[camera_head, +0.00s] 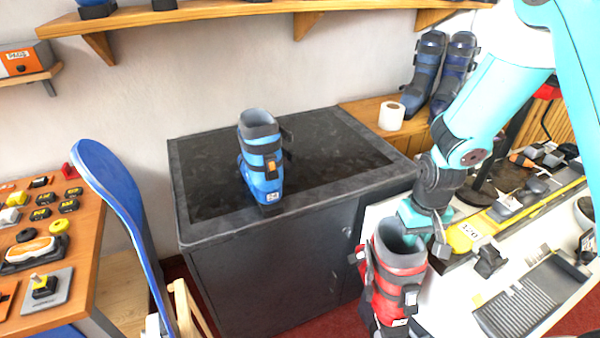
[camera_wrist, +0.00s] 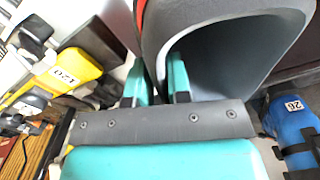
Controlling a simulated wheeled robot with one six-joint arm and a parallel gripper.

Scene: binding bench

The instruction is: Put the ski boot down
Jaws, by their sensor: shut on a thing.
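A red ski boot (camera_head: 392,275) with a grey liner hangs upright from my gripper (camera_head: 425,225) in the head view. My gripper is shut on the rim of the boot's cuff. In the wrist view the red boot's grey opening (camera_wrist: 230,45) fills the upper middle, with my turquoise fingers (camera_wrist: 162,80) at its edge. A blue ski boot (camera_head: 261,158) stands upright on a dark-topped cabinet (camera_head: 200,215), left of the red boot. Part of the blue boot also shows at the right of the wrist view (camera_wrist: 295,130).
The dark cabinet top has free room right of the blue boot. A white bench (camera_head: 450,300) with a yellow gauge (camera_head: 470,235) and a black tray (camera_head: 530,300) is at right. Dark blue boots (camera_head: 425,75) and a white roll (camera_head: 391,116) stand behind.

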